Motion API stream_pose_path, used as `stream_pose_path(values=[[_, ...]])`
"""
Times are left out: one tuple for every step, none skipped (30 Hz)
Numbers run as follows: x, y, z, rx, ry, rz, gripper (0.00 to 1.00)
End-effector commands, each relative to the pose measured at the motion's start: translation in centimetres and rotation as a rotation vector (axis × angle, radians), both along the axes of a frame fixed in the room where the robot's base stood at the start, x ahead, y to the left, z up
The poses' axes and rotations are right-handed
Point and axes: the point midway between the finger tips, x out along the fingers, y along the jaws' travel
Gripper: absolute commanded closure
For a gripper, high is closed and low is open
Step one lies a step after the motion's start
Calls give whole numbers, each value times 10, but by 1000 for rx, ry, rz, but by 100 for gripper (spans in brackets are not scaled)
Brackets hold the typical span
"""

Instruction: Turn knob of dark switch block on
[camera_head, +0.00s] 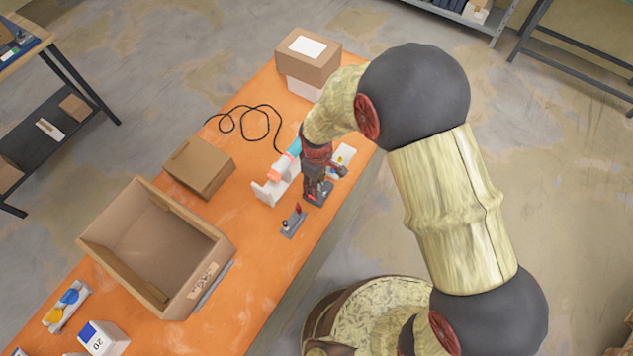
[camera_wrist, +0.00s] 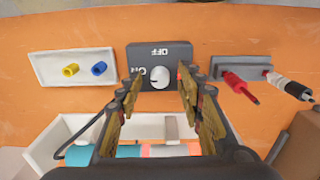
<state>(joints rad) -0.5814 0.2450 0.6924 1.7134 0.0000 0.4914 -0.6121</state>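The dark switch block (camera_wrist: 178,52) is in the upper middle of the wrist view, with OFF and ON lettering that appears upside down. Its round white knob (camera_wrist: 158,76) faces the camera; I cannot clearly tell where it points. My gripper (camera_wrist: 160,82) is open, with one finger to the left of the knob and one to the right. The knob shows between the fingertips, and no contact is visible. In the head view my gripper (camera_head: 318,183) is over the dark block (camera_head: 321,197), which it partly hides.
A white block (camera_wrist: 45,72) with yellow and blue plugs is left of the switch. A grey block (camera_wrist: 225,62) with red and black-and-white plugs is right. A white holder (camera_head: 266,194) with a teal and coral cylinder is close by. An open cardboard box (camera_head: 203,262) stands on the orange table.

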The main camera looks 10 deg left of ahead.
Motion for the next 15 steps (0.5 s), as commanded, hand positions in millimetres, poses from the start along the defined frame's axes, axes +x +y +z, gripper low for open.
stream_pose_path(values=[[1, 0, 3, 1, -2, 0, 63], [1, 1, 6, 1, -3, 0, 63], [1, 1, 10, 2, -3, 0, 63], [1, 1, 14, 2, -3, 0, 63], [1, 1, 19, 2, -3, 0, 63], [2, 1, 26, 4, -5, 0, 63], [2, 1, 32, 3, -6, 0, 63], [2, 1, 38, 4, -5, 0, 63], [2, 1, 47, 3, -6, 0, 63], [2, 1, 53, 3, -4, 0, 63], [2, 1, 59, 4, -5, 0, 63], [1, 1, 67, 3, -4, 0, 63], [1, 1, 74, 3, -4, 0, 63], [1, 1, 79, 3, -4, 0, 63], [1, 1, 86, 2, -3, 0, 63]])
